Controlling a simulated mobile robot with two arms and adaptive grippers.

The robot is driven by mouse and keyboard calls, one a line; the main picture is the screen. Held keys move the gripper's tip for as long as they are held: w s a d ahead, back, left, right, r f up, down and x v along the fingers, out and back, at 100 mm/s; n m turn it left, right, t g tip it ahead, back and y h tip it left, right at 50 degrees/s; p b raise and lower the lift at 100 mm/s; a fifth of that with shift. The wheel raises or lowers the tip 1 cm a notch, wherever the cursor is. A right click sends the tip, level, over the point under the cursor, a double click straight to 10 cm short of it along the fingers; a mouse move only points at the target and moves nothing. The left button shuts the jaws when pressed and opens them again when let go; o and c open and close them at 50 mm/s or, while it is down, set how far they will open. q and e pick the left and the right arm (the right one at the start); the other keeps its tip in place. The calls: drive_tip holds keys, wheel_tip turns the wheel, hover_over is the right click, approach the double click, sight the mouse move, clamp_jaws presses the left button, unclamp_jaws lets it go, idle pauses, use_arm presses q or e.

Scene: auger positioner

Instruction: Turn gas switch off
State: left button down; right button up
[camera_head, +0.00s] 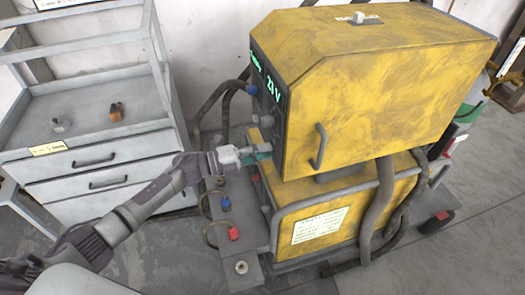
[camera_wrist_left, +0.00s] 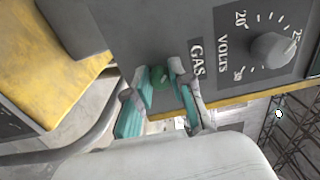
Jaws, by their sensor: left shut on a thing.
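The yellow welding machine (camera_head: 380,75) stands at the centre right. Its dark front panel (camera_head: 268,92) faces left, with a lit display reading about 27 V. In the head view the left gripper (camera_head: 258,151) reaches the lower part of the panel, where the switch itself is hidden. My right gripper is out of view.
A volts dial (camera_wrist_left: 271,48) is next to the gas label. A grey drawer cabinet (camera_head: 95,128) with small items on top stands at left. Hoses (camera_head: 386,200) hang along the machine. A metal bench (camera_head: 235,205) with red and blue fittings lies below the gripper.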

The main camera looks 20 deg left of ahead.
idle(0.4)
use_arm(q)
drive_tip(key=c, duration=1)
unclamp_jaws()
drive_tip(key=v, duration=1.2)
